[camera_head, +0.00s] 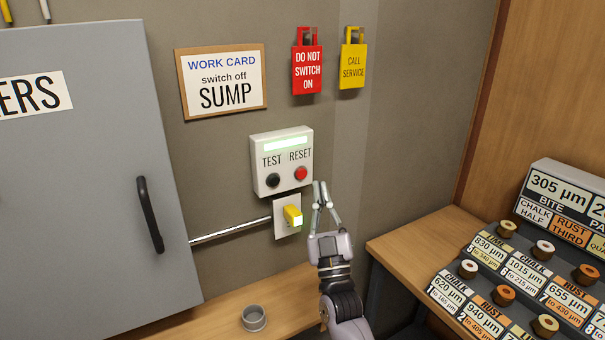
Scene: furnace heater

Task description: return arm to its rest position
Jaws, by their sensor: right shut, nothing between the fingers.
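My right gripper (321,188) is in the middle of the view, its arm coming up from the bottom. Its fingers are shut and empty, pointing up. The tips are just right of and below the red RESET button (301,173) in the picture. The button sits on a white control box (283,146) with a black TEST button (272,180) and a lit pale green strip. Whether the fingers touch the box cannot be told. Below the box is a yellow switch (292,214) with a lit end on a white plate, left of the gripper. My left gripper is not in view.
A grey cabinet door (80,180) with a black handle (150,214) stands at left. A wooden ledge (200,318) holds a small grey cup (254,318). A work card (222,82) and red (307,70) and yellow (352,66) tags hang above. A rack of labelled spools (520,275) stands at right.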

